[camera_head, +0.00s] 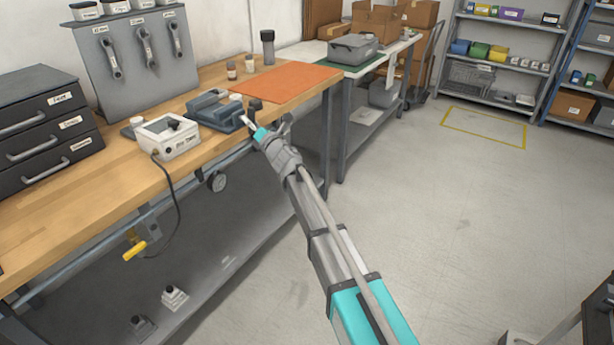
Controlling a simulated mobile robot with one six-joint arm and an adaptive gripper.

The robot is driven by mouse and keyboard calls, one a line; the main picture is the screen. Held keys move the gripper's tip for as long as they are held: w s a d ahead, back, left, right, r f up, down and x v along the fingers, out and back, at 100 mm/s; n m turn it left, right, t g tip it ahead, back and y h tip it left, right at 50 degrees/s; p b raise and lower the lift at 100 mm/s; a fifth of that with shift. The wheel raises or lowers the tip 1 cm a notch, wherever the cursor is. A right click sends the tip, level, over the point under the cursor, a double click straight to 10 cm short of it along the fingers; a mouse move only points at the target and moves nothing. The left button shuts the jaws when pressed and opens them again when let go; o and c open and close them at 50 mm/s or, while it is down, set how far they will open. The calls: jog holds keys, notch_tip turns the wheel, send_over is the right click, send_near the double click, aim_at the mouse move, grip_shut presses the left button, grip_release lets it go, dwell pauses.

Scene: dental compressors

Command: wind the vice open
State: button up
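The vice (215,108) is a low blue-grey block on the wooden bench, close to its front edge. Its front end points toward the bench edge, where a small dark part (255,105) shows beside my gripper. My gripper (264,124) is at the vice's front end, just off the bench edge, with my arm reaching up from the lower right. The fingers are small and partly hidden by the wrist, so I cannot tell whether they touch the vice or its handle. The jaw gap is not clear.
A white box with a dark knob (168,138) stands left of the vice, its cable hanging over the edge. An orange mat (275,83) lies behind the vice. Dark drawers (45,125) and a tool panel (135,60) stand at left. The floor at right is open.

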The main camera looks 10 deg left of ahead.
jog(key=shift+s+r+m+t+h+p, duration=0.15)
jog(key=shift+m+h+p, duration=0.45)
jog(key=shift+m, duration=0.85)
jog(key=shift+w+m+t+h+p, duration=0.15)
jog(key=shift+m+h+p, duration=0.45)
jog(key=shift+m, duration=0.85)
jog(key=s+d+f+n+g, duration=0.3)
jog(key=s+d+n, duration=0.5)
jog(key=d+n, duration=0.2)
jog(key=s+d+f+n+g+h+p, duration=0.1)
jog(key=s+d+f+n+g, duration=0.3)
jog(key=s+d+n, duration=0.3)
jog(key=shift+s+d+f+n, duration=0.15)
jog(key=shift+s+d+n, duration=0.25)
jog(key=shift+d+n, duration=2)
jog(key=shift+w+a+n+p, duration=0.1)
jog(key=shift+a+n+p, duration=0.2)
jog(key=shift+a, duration=0.2)
jog(key=w+a+r+m+y+p, duration=0.1)
jog(key=w+a+r+m+y, duration=0.2)
jog(key=w+a+r+m, duration=0.4)
jog(key=w+m, duration=0.3)
jog(key=m, duration=0.1)
jog(key=shift+w+a+r+m+p, duration=0.2)
jog(key=shift+w+r+m+p, duration=0.1)
jog(key=shift+m, duration=0.1)
jog(key=shift+a, duration=0.1)
